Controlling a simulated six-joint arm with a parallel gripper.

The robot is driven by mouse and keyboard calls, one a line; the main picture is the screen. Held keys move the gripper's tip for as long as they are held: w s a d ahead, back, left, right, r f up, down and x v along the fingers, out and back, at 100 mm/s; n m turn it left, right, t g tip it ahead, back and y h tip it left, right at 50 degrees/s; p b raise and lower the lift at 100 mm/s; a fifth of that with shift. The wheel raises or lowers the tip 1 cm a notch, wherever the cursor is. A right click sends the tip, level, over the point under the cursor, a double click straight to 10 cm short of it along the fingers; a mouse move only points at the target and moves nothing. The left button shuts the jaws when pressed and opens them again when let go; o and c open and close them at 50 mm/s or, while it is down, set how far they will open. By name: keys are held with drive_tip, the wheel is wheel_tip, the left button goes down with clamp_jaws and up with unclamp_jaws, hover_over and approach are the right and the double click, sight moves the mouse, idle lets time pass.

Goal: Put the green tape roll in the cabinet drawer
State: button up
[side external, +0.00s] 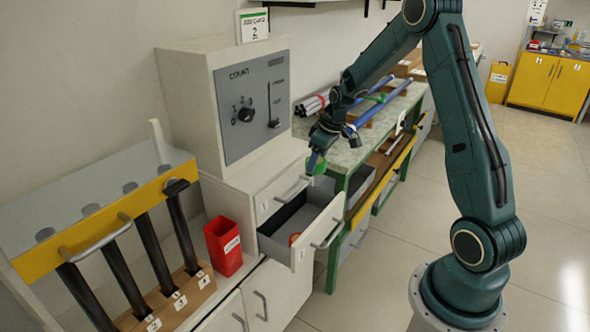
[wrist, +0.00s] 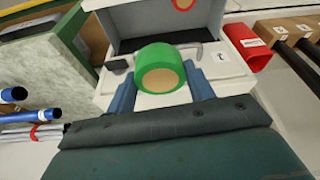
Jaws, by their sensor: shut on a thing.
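My gripper (side external: 315,163) is shut on the green tape roll (side external: 321,168), with a blue finger on each side of it. In the wrist view the green tape roll (wrist: 160,54) shows its tan core face between the fingers of my gripper (wrist: 159,88). The cabinet drawer (side external: 322,234) is pulled open, with grey inner walls and a white front with a handle. The roll is held in the air above the drawer's back right side in the side view. In the wrist view the open drawer (wrist: 232,72) lies beyond the roll.
A red ring-shaped roll (side external: 294,238) lies inside the drawer. A red bin (side external: 223,246) stands left of it, beside a rack of black-handled tools (side external: 150,250). A control panel (side external: 252,105) rises behind. A green-legged bench (side external: 370,150) with blue and white rods is close on the right.

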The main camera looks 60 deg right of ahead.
sight(322, 158)
drive_tip(key=shift+m, duration=0.4)
drive_tip(key=d, duration=0.1)
drive_tip(key=d+f, duration=0.2)
drive_tip(key=d, duration=0.1)
drive_tip(key=shift+w+f, duration=0.15)
drive_tip(key=shift+w, duration=0.2)
wheel_tip(322, 158, down, 16)
drive_tip(key=shift+f, duration=0.15)
drive_tip(key=shift+f, duration=1.8)
drive_tip(key=shift+f, duration=0.6)
drive_tip(key=o, duration=1)
drive_tip(key=shift+c, duration=0.2)
drive_tip(key=shift+r, duration=0.15)
